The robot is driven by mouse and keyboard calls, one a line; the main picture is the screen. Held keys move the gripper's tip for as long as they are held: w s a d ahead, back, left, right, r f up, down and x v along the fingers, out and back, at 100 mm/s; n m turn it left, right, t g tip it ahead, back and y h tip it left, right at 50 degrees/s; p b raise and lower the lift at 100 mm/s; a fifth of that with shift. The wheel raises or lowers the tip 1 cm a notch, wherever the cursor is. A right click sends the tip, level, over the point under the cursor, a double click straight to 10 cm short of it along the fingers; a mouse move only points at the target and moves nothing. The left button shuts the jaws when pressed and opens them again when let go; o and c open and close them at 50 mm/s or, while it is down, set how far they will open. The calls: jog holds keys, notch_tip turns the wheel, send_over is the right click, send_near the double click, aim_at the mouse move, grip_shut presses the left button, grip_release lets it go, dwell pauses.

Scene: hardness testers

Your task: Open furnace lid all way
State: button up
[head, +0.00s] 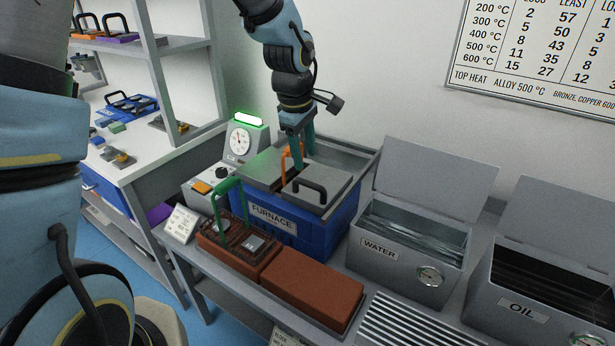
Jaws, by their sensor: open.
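The blue furnace (330,228) stands on the bench against the wall, with a label reading FURNACE on its front. Its grey lid (330,186) lies flat over the right part of the top and has a dark handle (309,187). An orange handle (285,163) stands up beside the lid, partly behind my gripper. My gripper (303,158) points down just above the furnace top, by the orange handle and behind the dark handle. Its teal fingers are apart. I cannot tell whether the fingers touch the orange handle or the lid.
A wire basket with a green handle (229,204) sits on brown bricks in front of the furnace. The water tank (385,238) and oil tank (545,275) stand to the right, lids raised. A dial box (240,141) with a green light is behind left. A shelf (180,45) stands at left.

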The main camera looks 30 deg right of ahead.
aim_at(308, 182)
jog(key=f, duration=0.2)
jog(key=d+f+p, duration=0.1)
jog(key=f, duration=0.4)
jog(key=shift+w+d+f, duration=0.15)
jog(key=shift+w+f, duration=0.25)
grip_shut()
dwell(1.0)
